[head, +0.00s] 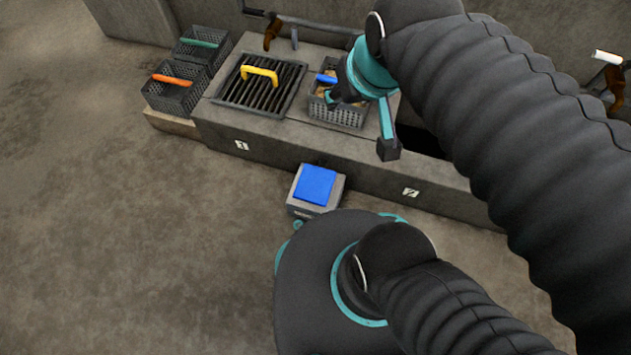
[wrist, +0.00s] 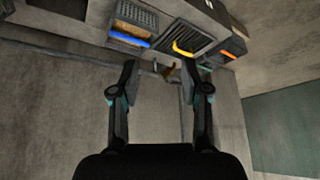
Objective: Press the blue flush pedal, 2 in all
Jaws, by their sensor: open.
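The blue flush pedal (head: 314,185) is a flat blue plate on a small grey box on the floor, in front of the counter's front face. It is not seen in the wrist view. My gripper (head: 362,122) is open and empty. In the head view it appears over the counter near the blue-handled basket, up and to the right of the pedal and apart from it. Both fingers, spread apart, also show in the wrist view (wrist: 159,78).
The concrete counter (head: 285,137) holds a basket with a blue handle (head: 326,78) and a grate with a yellow handle (head: 259,73). Baskets with orange (head: 172,80) and green (head: 199,43) handles stand at left. A pipe (head: 313,22) runs behind. Floor at left is clear.

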